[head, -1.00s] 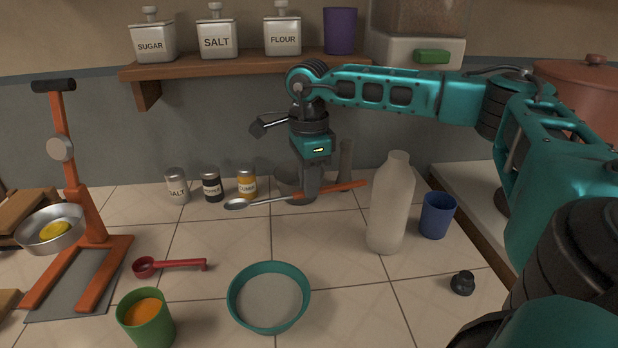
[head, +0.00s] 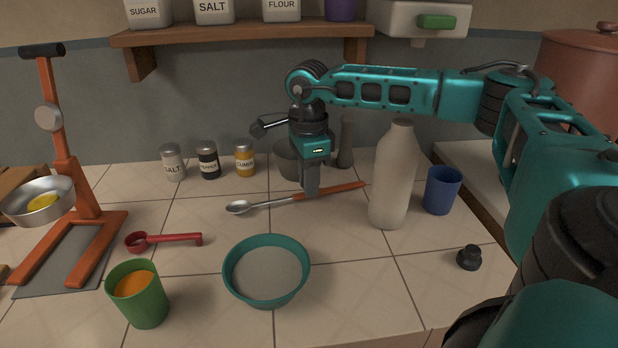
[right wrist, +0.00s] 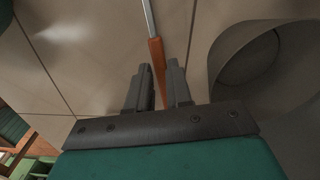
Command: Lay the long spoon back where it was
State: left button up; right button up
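The long spoon has a silver bowl and an orange handle (head: 345,188). In the head view it spans the counter's middle, bowl to the left, at or just above the tiles; I cannot tell whether it touches. My right gripper (head: 309,192) points down at its middle. In the right wrist view the orange handle (right wrist: 156,55) runs between the two close-set fingers (right wrist: 159,85), and the gripper looks shut on it. My left gripper is not in view.
A white bottle (head: 392,185) stands right of the spoon, with a blue cup (head: 441,190) beyond. A grey mortar (head: 288,158) is behind my gripper. Spice jars (head: 208,162) stand back left. A teal bowl (head: 266,298), red scoop (head: 170,238) and green cup (head: 143,302) are in front.

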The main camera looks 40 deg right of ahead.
jog(key=o, duration=0.4)
jog(key=shift+o, duration=0.2)
notch_tip(320, 180, up, 13)
jog(key=p, duration=0.1)
jog(key=shift+a+f, duration=0.1)
dwell(0.8)
